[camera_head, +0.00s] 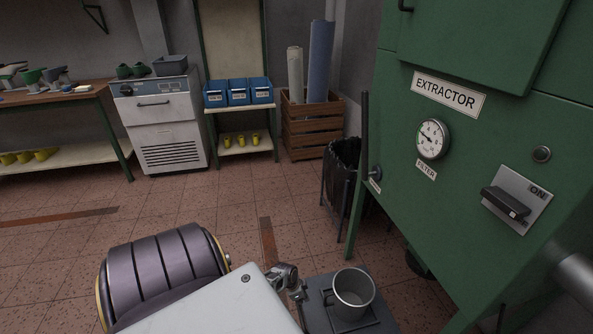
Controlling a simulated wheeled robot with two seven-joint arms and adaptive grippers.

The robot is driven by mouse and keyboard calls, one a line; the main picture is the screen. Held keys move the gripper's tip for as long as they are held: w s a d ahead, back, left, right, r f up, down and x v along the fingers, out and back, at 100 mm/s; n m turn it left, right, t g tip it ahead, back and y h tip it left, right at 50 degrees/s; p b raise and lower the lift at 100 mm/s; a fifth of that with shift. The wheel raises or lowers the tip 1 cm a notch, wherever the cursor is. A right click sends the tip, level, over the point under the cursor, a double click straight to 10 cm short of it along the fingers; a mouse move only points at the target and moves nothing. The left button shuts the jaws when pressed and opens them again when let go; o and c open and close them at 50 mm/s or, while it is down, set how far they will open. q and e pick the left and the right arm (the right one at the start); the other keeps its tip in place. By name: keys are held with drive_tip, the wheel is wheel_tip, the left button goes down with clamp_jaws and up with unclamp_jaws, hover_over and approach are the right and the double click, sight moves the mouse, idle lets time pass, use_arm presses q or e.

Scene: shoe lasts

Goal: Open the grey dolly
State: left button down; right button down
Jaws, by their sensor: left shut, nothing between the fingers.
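A dark grey flat-topped unit (316,318), probably the grey dolly, shows at the bottom centre. Only part of its top is in view; its front and lower parts are cut off. A metal mug (353,294) stands upright on that top. My left gripper (298,294) is shut and empty at the unit's left edge, left of the mug. I cannot tell whether it touches the unit. My right gripper is not in view.
A green extractor cabinet (455,185) fills the right side. A black bin (342,170) stands beside it. At the back are a pale cabinet (160,130), a shelf with blue boxes (239,93) and a wooden crate (308,130). The tiled floor (200,205) between is mostly clear.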

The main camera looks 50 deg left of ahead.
use_arm(q)
drive_tip(key=d+v, duration=0.1)
drive_tip(key=v, duration=0.7)
drive_tip(key=shift+a+r, duration=0.15)
drive_tip(key=shift+a, duration=0.3)
idle(0.4)
idle(0.4)
